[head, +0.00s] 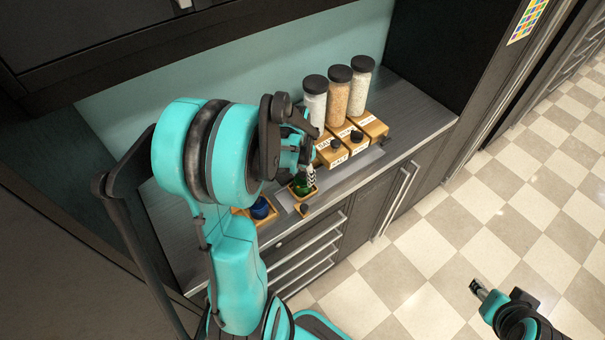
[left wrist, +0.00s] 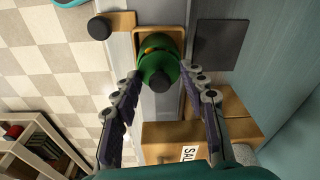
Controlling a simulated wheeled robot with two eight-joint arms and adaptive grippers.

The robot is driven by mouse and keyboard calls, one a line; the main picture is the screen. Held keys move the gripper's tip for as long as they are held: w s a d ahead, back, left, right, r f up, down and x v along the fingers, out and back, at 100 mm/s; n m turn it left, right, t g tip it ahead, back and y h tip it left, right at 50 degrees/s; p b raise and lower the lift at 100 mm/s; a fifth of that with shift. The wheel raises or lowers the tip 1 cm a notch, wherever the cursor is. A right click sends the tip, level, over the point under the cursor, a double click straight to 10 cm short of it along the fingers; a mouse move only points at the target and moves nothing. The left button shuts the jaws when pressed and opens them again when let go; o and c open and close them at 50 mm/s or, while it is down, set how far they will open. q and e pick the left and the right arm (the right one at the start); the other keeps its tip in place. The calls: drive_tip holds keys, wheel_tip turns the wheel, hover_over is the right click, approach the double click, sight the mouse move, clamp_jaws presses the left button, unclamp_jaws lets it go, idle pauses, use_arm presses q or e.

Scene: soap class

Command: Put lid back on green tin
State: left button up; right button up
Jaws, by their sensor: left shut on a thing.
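The green tin (left wrist: 168,38) sits in a square wooden holder on the counter, with yellowish contents showing through its open top. It also shows in the head view (head: 300,188), partly hidden by my left gripper. The round green lid (left wrist: 157,72), with a knob, is between my left gripper's fingertips (left wrist: 160,75) and overlaps the tin's near part in the left wrist view. My left gripper (head: 310,176) is shut on this lid, just over the tin. Whether lid and tin touch I cannot tell. My right gripper (head: 479,288) is over the floor, away from the counter.
A blue tin (head: 260,208) sits in a wooden holder to the left. Wooden boxes with dark knobs (head: 333,153) and three tall dark-capped jars (head: 338,95) stand behind. A wooden piece with a black knob (left wrist: 100,28) lies beside the tin. A dark square (left wrist: 218,45) lies nearby.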

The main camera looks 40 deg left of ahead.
idle(0.3)
use_arm(q)
drive_tip(key=o, duration=1.5)
drive_tip(key=shift+c, duration=0.2)
drive_tip(key=shift+r+p, duration=2.65)
drive_tip(key=shift+r, duration=0.85)
clamp_jaws()
